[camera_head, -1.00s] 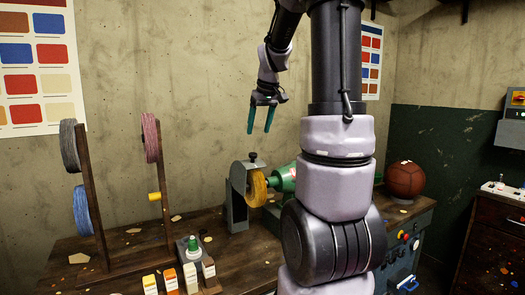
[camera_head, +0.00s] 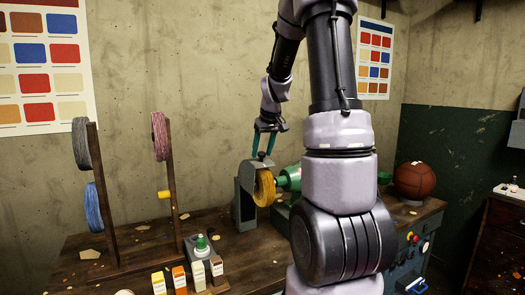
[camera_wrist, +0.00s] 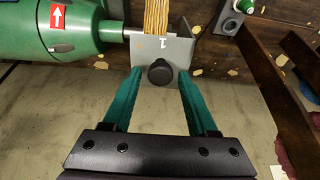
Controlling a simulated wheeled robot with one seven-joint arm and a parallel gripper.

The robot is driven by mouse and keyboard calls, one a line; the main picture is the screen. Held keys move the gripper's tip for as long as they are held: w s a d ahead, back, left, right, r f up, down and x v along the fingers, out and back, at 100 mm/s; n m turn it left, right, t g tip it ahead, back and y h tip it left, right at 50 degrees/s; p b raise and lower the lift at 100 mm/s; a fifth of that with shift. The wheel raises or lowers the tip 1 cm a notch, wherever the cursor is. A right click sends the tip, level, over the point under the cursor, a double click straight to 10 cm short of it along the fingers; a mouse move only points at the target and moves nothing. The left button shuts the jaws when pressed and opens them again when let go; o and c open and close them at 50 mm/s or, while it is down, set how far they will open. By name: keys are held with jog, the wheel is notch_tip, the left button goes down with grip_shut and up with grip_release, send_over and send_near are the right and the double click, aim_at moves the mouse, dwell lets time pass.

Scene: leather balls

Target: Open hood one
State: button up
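Hood one (camera_head: 247,200) is a grey metal cover on the bench, marked "1" on its top plate in the wrist view (camera_wrist: 172,50). A black knob (camera_wrist: 160,73) stands on that plate. Under the hood is a yellow grooved wheel (camera_head: 264,188), on the shaft of a green motor (camera_head: 290,179). My gripper (camera_head: 263,145) points down just above the hood. Its two teal fingers are apart, one on each side of the knob in the wrist view (camera_wrist: 158,80), with visible gaps. Nothing is held. Whether the fingertips reach knob height is unclear.
A wooden stand with thread spools (camera_head: 92,200) is on the left of the bench. A small grey box with a green button (camera_head: 200,244) and several small cartons (camera_head: 178,279) stand in front. A brown ball (camera_head: 414,180) sits at the right. The wall is close behind.

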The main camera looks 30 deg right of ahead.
grip_shut()
dwell(1.2)
